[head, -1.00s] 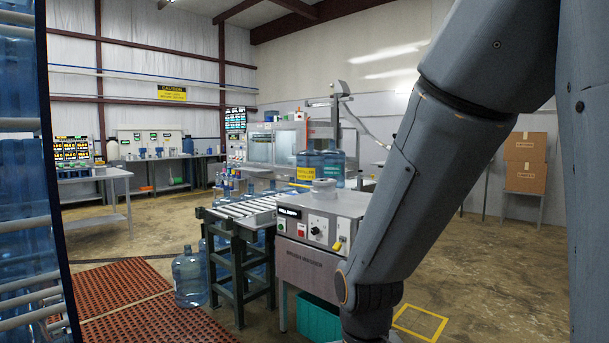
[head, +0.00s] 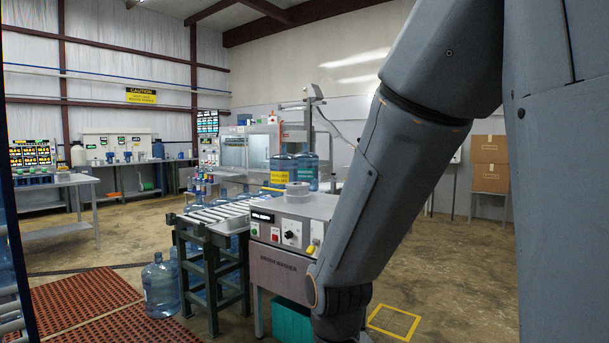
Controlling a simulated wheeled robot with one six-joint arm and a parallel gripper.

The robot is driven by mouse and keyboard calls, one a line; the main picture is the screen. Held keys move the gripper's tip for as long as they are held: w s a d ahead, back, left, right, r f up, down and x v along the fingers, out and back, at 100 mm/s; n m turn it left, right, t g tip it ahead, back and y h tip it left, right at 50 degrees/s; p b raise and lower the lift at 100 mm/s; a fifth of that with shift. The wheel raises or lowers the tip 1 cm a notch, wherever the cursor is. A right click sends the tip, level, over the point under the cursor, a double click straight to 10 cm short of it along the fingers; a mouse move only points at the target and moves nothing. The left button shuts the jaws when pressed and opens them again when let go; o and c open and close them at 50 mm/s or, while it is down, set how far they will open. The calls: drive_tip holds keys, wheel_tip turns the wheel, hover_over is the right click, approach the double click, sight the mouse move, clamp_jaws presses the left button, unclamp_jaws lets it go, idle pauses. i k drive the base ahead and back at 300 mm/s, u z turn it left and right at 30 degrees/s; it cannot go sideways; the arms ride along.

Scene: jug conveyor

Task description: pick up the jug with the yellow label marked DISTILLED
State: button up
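A blue water jug with a yellow label (head: 280,177) stands upright in the middle distance, behind the grey machine at the end of the roller conveyor. The print on its label is too small to read. A second blue jug (head: 307,172) stands just right of it and shows no yellow label. My grey arm crosses the right half of the head view and runs down out of the bottom edge. My gripper is out of view, so its state is hidden.
The roller conveyor (head: 215,216) and the control machine (head: 290,265) stand ahead. Another jug (head: 160,286) is on the floor beside the conveyor legs. Red mats (head: 85,295) lie at left. A yellow floor square (head: 393,321) marks open concrete at right. Cardboard boxes (head: 490,163) stand behind.

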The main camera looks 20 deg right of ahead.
sight(284, 166)
drive_tip(key=z, duration=1.3)
drive_tip(key=i, duration=7.45)
drive_tip(key=u, duration=1.9)
